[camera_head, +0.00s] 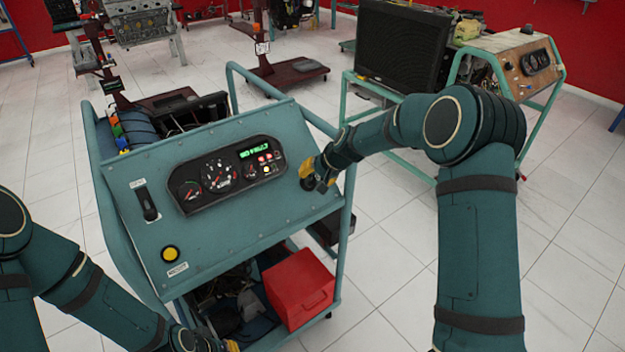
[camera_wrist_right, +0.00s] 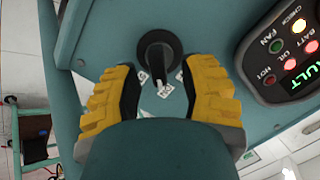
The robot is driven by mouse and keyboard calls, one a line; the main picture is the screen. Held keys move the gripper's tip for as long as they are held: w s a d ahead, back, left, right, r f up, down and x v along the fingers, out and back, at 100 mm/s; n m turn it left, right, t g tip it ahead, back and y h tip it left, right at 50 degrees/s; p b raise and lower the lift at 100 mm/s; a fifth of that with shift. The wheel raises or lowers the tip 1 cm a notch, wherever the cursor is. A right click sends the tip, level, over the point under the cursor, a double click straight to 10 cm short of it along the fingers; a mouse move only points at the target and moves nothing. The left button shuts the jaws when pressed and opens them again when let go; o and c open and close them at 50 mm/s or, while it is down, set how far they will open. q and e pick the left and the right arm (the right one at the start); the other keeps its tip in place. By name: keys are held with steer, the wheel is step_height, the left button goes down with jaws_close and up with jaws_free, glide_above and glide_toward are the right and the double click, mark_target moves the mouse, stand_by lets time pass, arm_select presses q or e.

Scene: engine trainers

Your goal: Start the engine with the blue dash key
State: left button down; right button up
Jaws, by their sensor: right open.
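The blue-green engine trainer's dash panel (camera_head: 235,225) stands in front of me, tilted. My right gripper (camera_head: 311,178) is at the panel's right side, beside the gauge cluster (camera_head: 232,176). In the right wrist view its yellow fingers (camera_wrist_right: 160,92) are open, one on each side of the black key switch (camera_wrist_right: 158,55). A gap shows between the key and each finger. White labels lie around the key's base. In the head view the gripper mostly hides the key. My left gripper (camera_head: 207,344) shows only partly at the bottom edge, low beside the trainer's frame.
The cluster has a lit green display (camera_head: 254,151) and lit red lamps. A black lever (camera_head: 147,205) and a yellow button (camera_head: 170,254) are on the panel's left. A red box (camera_head: 298,290) sits on the lower shelf. Another trainer (camera_head: 520,65) stands behind right.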

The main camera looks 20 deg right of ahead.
steer(key=shift+x, duration=0.8)
steer(key=shift+o, duration=0.2)
jaws_close()
steer(key=shift+n, duration=0.3)
steer(key=n, duration=0.1)
steer(key=n+b, duration=0.1)
steer(key=n, duration=0.1)
steer(key=shift+a+n+h+b, duration=0.25)
steer(key=shift+n+h+b, duration=0.1)
steer(key=shift+n+h, duration=0.05)
steer(key=n+b, duration=0.1)
steer(key=n, duration=0.3)
steer(key=shift+s+a+h, duration=0.1)
steer(key=shift+h, duration=0.3)
